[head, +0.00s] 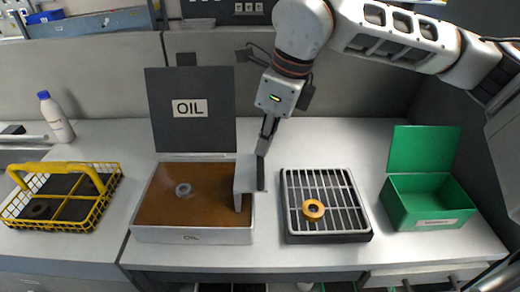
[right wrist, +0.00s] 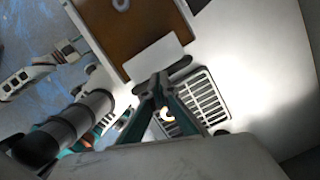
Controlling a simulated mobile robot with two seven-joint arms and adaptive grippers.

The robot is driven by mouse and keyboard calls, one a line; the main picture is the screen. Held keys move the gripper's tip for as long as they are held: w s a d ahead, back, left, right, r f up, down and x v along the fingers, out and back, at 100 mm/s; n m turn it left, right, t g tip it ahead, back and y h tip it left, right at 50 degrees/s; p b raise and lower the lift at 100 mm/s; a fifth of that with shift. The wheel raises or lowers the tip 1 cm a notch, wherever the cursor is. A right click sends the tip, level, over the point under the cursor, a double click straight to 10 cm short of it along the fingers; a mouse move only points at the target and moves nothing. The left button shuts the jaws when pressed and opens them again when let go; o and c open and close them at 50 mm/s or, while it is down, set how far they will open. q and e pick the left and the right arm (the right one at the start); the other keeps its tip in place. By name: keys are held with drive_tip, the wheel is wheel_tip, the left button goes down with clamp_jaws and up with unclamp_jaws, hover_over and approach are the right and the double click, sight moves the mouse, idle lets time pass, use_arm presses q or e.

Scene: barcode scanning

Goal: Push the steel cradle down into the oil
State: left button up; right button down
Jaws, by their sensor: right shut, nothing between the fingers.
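The oil tank (head: 195,236) is a pale open tray of brown oil, with its dark lid (head: 190,90) marked OIL raised behind it. A grey ring (head: 183,189) shows in the oil; what it rests on is hidden. A pale grey steel plate (head: 246,172), which looks like the cradle's handle, stands at the tank's right side; it also shows in the right wrist view (right wrist: 154,55). My right gripper (head: 261,182) is shut and empty, pointing down close beside this plate's right edge. I cannot tell whether they touch. My left gripper is not in view.
A slatted rack (head: 325,180) with an orange ring (head: 313,210) stands right of the tank. An open green box (head: 428,205) is farther right. A yellow basket (head: 85,222) with dark contents and a white bottle (head: 56,120) are at left. Bare bench lies behind the rack.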

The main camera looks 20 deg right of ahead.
drive_tip(key=x, duration=0.1)
drive_tip(key=b+x, duration=0.1)
drive_tip(key=x, duration=0.1)
drive_tip(key=shift+s+d+f+b, duration=0.25)
drive_tip(key=shift+d+f+b, duration=0.05)
drive_tip(key=shift+b, duration=0.05)
drive_tip(key=shift+r, duration=0.3)
drive_tip(key=shift+d+r+p, duration=0.15)
drive_tip(key=shift+d+p, duration=0.05)
drive_tip(key=shift+p, duration=0.1)
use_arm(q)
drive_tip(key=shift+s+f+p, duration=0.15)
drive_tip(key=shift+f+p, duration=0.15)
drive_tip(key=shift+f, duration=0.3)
use_arm(e)
drive_tip(key=s+d+v, duration=0.1)
drive_tip(key=d+v, duration=0.1)
drive_tip(key=v, duration=1.1)
drive_tip(key=shift+s, duration=0.35)
